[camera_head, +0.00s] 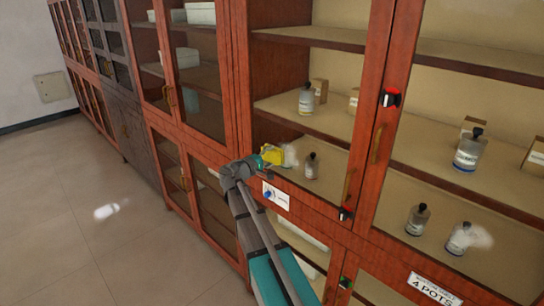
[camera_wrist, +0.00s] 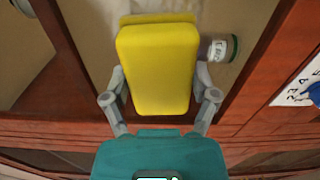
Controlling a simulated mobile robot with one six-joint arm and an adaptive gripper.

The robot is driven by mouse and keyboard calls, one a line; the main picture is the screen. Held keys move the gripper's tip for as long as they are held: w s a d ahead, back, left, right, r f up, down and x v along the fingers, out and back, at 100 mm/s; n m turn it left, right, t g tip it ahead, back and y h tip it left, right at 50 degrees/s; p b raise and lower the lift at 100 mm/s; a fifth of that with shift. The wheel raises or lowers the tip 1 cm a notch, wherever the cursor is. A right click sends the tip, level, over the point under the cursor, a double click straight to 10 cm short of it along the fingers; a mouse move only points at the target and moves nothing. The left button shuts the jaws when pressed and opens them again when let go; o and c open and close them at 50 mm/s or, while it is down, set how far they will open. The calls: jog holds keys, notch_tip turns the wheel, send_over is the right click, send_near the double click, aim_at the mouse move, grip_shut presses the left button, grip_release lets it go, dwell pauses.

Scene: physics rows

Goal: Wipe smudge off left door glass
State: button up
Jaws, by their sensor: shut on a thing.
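My gripper (camera_head: 263,160) is shut on a yellow sponge (camera_head: 273,155) at the lower left of the left door glass (camera_head: 325,125). The sponge also shows in the wrist view (camera_wrist: 157,65), held between both grey fingers. A whitish smudge (camera_head: 291,155) shows on that glass just right of the sponge. Whether the sponge touches the glass I cannot tell. In the wrist view the sponge hides the glass behind it. Another pale smudge (camera_head: 481,237) shows on the right door glass.
Bottles (camera_head: 306,99) and small boxes stand on shelves behind the glass. The red wooden door frames carry a brass handle (camera_head: 377,143) and a black latch with a red mark (camera_head: 391,98). A white item (camera_head: 105,211) lies on the tiled floor, which is otherwise mostly clear.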

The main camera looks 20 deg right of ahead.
aim_at(292, 158)
jog(key=shift+w+d, duration=0.2)
jog(key=shift+d, duration=0.35)
jog(key=shift+s, duration=0.15)
jog(key=shift+s+d, duration=0.25)
jog(key=shift+s, duration=0.45)
jog(key=shift+s+d, duration=0.2)
jog(key=shift+s, duration=0.5)
jog(key=shift+s+d, duration=0.35)
jog(key=shift+s, duration=0.4)
jog(key=shift+s+d, duration=0.3)
jog(key=shift+s, duration=0.4)
jog(key=shift+s, duration=0.15)
jog(key=shift+s+d, duration=0.25)
jog(key=shift+s, duration=0.45)
jog(key=shift+s+d, duration=0.25)
jog(key=shift+s, duration=0.45)
